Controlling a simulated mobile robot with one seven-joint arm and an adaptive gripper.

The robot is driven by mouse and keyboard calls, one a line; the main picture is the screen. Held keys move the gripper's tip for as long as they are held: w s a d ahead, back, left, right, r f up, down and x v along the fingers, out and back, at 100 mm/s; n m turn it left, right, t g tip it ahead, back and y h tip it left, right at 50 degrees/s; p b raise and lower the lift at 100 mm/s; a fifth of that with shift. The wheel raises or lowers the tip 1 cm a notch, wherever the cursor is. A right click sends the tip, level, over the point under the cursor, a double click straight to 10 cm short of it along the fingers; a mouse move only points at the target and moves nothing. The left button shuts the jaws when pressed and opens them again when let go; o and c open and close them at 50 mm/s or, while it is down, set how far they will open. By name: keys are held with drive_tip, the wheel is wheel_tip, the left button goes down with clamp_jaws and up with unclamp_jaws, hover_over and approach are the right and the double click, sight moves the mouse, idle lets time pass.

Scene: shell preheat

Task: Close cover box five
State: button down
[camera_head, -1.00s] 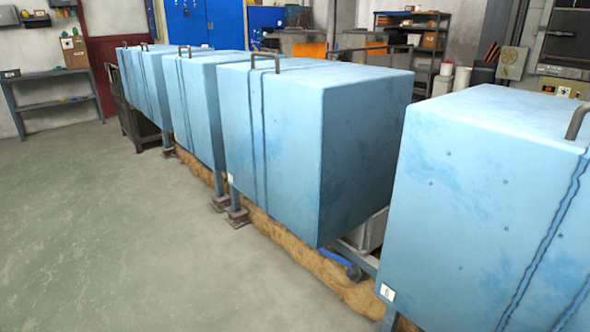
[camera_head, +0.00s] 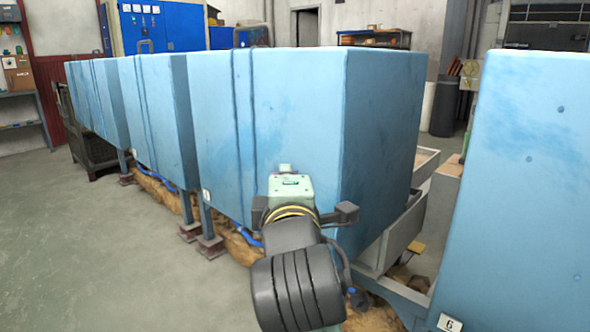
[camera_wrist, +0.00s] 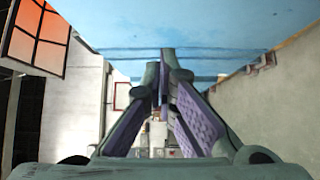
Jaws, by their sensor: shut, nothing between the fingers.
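A row of large blue cover boxes runs from the right to the far left in the head view. The nearest, at the right edge (camera_head: 520,170), bears the tag 6. The box left of it, apparently cover box five (camera_head: 275,130), has a tag (camera_head: 206,195) too small to read. In the wrist view my gripper (camera_wrist: 167,70) is shut and empty, below a blue surface (camera_wrist: 190,30); contact cannot be told.
More blue boxes (camera_head: 160,110) stand farther left on legs. Blue cabinets (camera_head: 165,28) and a dark bin (camera_head: 447,106) are behind. A gap separates box six from the box left of it. The green-grey floor (camera_head: 75,250) is clear at left.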

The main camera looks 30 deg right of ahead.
sight(304, 147)
drive_tip(key=w+d+p, duration=0.1)
drive_tip(key=w+p, duration=0.1)
drive_tip(key=p, duration=0.3)
drive_tip(key=w+d+p, duration=0.1)
drive_tip(key=d+p, duration=0.1)
drive_tip(key=p, duration=0.2)
drive_tip(key=shift+w+d+p, duration=0.15)
drive_tip(key=shift+w+p, duration=0.2)
drive_tip(key=p, duration=0.2)
drive_tip(key=shift+w+p, duration=0.1)
drive_tip(key=shift+p, duration=0.25)
drive_tip(key=w+d, duration=0.2)
drive_tip(key=w+d+p, duration=0.1)
drive_tip(key=w+d, duration=0.2)
drive_tip(key=w, duration=0.1)
drive_tip(key=shift+d+f+p, duration=0.3)
drive_tip(key=shift+d, duration=0.1)
drive_tip(key=shift+d, duration=0.15)
